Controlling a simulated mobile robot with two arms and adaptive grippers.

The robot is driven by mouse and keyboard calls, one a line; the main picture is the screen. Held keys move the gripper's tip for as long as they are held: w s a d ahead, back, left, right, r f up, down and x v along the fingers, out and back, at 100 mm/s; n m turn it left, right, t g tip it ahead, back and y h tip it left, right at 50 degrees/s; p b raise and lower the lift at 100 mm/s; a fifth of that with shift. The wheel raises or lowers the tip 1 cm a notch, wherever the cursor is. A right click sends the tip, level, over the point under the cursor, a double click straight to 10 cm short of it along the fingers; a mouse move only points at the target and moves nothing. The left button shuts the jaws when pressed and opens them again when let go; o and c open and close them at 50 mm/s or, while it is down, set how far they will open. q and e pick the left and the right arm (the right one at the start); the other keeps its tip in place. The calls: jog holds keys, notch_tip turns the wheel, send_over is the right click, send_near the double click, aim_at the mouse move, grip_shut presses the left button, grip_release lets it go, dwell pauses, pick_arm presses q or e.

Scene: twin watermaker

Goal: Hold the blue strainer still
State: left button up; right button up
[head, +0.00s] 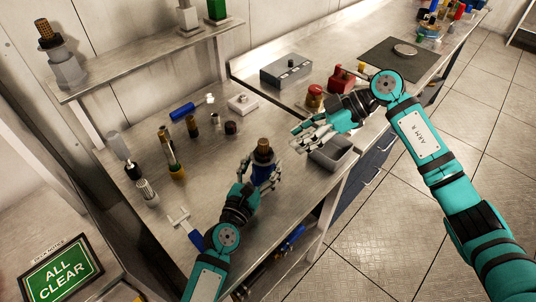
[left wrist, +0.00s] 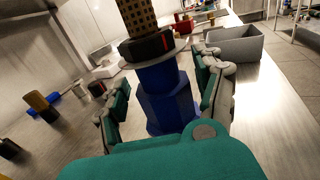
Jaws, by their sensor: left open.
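The blue strainer (head: 264,174) stands upright on the steel bench, with a blue body, a dark collar and a brown mesh top. In the left wrist view the strainer (left wrist: 168,100) rises between the two fingers, its mesh top cut off by the upper edge. My left gripper (head: 262,176) is open around the blue body, a finger on each side. Gaps show between the fingers and the body; the lowest part of the body is hidden behind my gripper. My right gripper (head: 297,138) is open and empty, to the right of the strainer, near the grey bin.
The grey bin (head: 335,156) sits at the bench's right edge. A red part (head: 341,80) lies beyond my right gripper. A shelf (head: 140,62) overhangs the back.

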aim_at(269, 153)
pick_arm(q)
jog(key=shift+x, duration=2.7)
jog(key=shift+c, duration=0.4)
grip_shut()
jog(key=shift+o, duration=1.3)
grip_release()
